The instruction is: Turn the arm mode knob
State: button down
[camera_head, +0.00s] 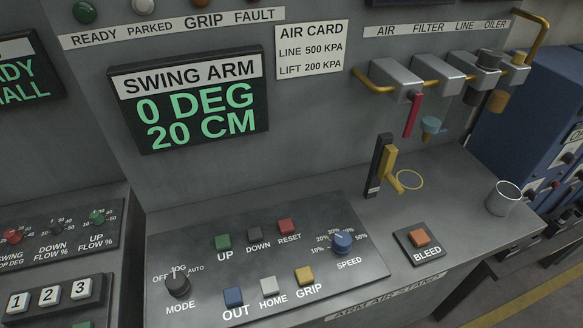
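The arm mode knob (178,286) is a dark round knob at the lower left of the sloped black control panel (330,268). The word MODE is printed below it, and OFF, JOG and AUTO are printed around its top. A small pale mark on the knob seems to point up towards JOG, but it is too small to be sure. My gripper is not in view, and nothing touches the knob.
Beside the knob are several push buttons, among them OUT (233,296) and UP (223,242), and a blue SPEED knob (342,243). A display (190,100) reads 0 DEG, 20 CM. A metal cup (502,198) stands at the right. Space above the panel looks clear.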

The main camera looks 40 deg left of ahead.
aim_at(177, 284)
jog(key=u, duration=2.25)
